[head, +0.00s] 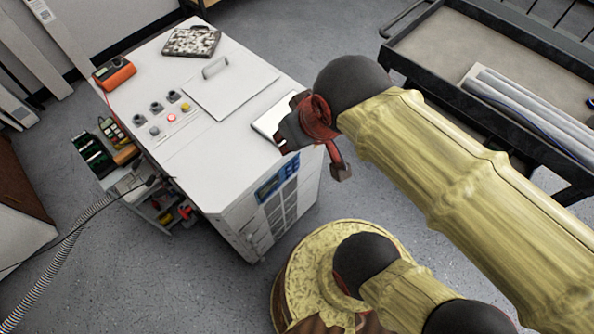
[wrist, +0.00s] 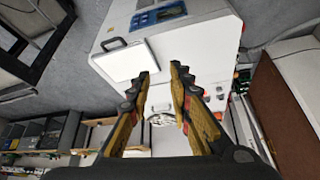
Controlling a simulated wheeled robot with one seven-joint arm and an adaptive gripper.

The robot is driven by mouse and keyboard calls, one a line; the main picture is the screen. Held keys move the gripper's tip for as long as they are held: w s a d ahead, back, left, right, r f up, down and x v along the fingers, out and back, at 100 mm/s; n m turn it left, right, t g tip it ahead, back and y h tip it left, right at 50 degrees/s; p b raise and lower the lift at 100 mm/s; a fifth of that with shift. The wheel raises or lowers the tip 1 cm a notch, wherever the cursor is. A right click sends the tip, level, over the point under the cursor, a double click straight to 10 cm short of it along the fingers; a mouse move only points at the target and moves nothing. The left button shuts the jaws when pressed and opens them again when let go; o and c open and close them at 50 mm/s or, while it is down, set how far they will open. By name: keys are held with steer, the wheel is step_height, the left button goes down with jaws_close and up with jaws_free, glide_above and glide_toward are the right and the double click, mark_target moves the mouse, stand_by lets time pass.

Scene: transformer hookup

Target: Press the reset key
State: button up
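The reset key is not clearly identifiable by label. A cluster of controls sits on the white cabinet top (head: 233,60) in the head view: several dark round knobs (head: 156,107) and a red lit button (head: 171,118). In the wrist view, small red and dark controls (wrist: 219,115) show just right of the fingers, partly hidden by them. My gripper (head: 313,152) hangs over the cabinet's front right edge, well to the right of the controls, touching nothing visible. In the wrist view its fingertips (wrist: 161,70) are apart, with nothing between them.
A lid with a handle (head: 232,92) lies between the controls and my gripper. A mottled box (head: 191,41) and an orange meter (head: 114,73) sit on the cabinet's back part. A dark-rimmed cart (head: 440,50) stands right. A corrugated hose (head: 65,250) runs at left.

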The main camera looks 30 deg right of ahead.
jaws_close()
stand_by(1.3)
